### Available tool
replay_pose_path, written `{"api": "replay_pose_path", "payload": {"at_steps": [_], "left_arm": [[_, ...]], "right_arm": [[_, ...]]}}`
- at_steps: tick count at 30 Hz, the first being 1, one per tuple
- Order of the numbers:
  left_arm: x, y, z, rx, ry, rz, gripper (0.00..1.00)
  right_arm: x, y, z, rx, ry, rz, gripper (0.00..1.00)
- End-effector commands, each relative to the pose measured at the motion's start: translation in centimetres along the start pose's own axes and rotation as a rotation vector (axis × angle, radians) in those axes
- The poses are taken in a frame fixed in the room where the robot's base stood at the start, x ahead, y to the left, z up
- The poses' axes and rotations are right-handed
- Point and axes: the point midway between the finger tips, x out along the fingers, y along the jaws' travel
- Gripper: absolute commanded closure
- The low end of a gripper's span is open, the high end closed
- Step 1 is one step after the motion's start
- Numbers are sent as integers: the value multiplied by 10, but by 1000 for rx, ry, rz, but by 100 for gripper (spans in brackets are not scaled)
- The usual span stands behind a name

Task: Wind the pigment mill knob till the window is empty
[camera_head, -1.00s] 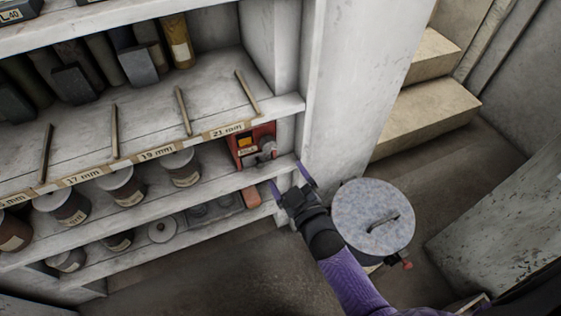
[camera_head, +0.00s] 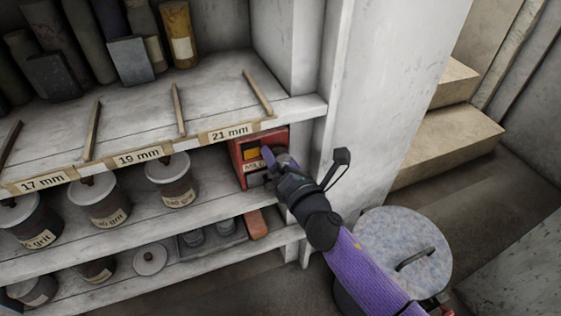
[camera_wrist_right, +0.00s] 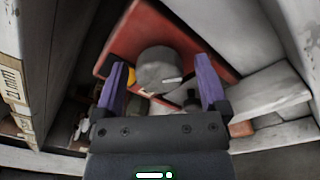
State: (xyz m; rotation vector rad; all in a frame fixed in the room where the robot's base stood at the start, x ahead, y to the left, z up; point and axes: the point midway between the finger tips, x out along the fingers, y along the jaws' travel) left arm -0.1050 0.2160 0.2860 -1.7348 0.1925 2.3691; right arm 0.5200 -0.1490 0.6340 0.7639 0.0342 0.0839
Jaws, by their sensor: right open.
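The pigment mill (camera_head: 239,163) is a red box on the shelf under the 21 mm label. Its front has a small window (camera_head: 251,154) showing orange-yellow, above a pale label that is partly covered. My right gripper (camera_head: 279,160) is open at the mill's front. In the right wrist view its two purple fingers (camera_wrist_right: 160,75) stand on either side of the round grey knob (camera_wrist_right: 158,66), with gaps on both sides. In that view the yellow of the window is mostly hidden behind the left finger. My left gripper is out of view.
Lidded jars (camera_head: 172,180) stand left of the mill. A white upright (camera_head: 345,110) rises close on its right. A red-brown block (camera_head: 257,224) lies on the shelf below. A drum with a speckled lid (camera_head: 385,245) stands under my right arm.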

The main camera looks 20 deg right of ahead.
Motion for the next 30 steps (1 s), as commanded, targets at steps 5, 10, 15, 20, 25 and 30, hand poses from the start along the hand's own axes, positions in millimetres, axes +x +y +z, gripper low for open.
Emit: {"api": "replay_pose_path", "payload": {"at_steps": [5, 10, 15, 20, 25, 30], "left_arm": [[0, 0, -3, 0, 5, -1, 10], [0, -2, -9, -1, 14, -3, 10], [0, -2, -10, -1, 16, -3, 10], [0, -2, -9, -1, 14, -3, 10], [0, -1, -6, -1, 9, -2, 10], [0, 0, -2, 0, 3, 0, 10]], "right_arm": [[2, 0, 0, 1, 0, -1, 7], [2, 0, 0, 2, 0, -1, 24], [2, 0, 0, 2, 0, -1, 60], [2, 0, 0, 2, 0, 0, 94], [2, 0, 0, 7, 0, 0, 100], [2, 0, 0, 48, -2, 1, 100]]}}
